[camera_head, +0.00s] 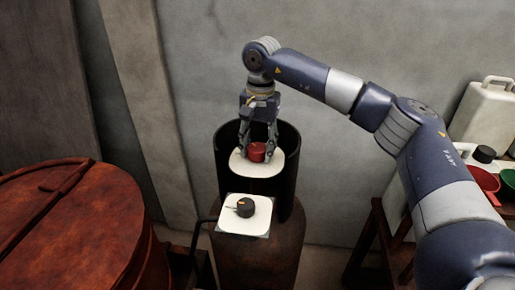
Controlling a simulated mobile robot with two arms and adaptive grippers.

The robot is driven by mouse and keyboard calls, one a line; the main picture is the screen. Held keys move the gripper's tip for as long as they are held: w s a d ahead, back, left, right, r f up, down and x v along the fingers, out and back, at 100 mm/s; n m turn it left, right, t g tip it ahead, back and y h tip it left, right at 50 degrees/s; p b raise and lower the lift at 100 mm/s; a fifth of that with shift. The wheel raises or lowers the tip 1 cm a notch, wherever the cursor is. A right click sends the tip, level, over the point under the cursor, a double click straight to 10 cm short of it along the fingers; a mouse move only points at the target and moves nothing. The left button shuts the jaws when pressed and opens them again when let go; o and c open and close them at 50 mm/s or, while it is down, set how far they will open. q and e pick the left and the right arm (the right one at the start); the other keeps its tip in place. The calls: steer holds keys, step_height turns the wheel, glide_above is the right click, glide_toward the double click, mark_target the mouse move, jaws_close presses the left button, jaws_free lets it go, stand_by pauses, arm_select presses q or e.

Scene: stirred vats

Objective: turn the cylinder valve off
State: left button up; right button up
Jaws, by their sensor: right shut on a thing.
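The cylinder (256,250) is a brown, rusty upright body at the lower middle of the head view. A dark curved collar (226,160) rises at its top. Inside the collar is a red valve knob (257,152) above a white rounded plate (249,169). My right gripper (257,154) points straight down, with its fingers on either side of the red knob, shut on it. The fingers partly hide the knob's sides. A black knob (245,207) sits on a white square plate (262,220) in front of the collar. My left gripper is not in view.
A large rusty red vat with a lid (75,215) stands at the left. At the right, a wooden table (378,215) holds a cream jerrycan (489,112), a green bowl (484,180) and a red container (508,182). A grey wall (200,60) stands close behind.

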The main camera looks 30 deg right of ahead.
mark_target(259, 148)
steer(key=m, duration=0.4)
steer(key=shift+m+b, duration=0.3)
steer(key=shift+b, duration=0.05)
steer(key=m, duration=0.4)
steer(key=shift+s+m, duration=0.1)
steer(key=shift+m, duration=0.3)
steer(key=o, duration=1.1)
steer(key=r, duration=1.2)
steer(key=shift+s, duration=0.25)
steer(key=shift+f, duration=0.1)
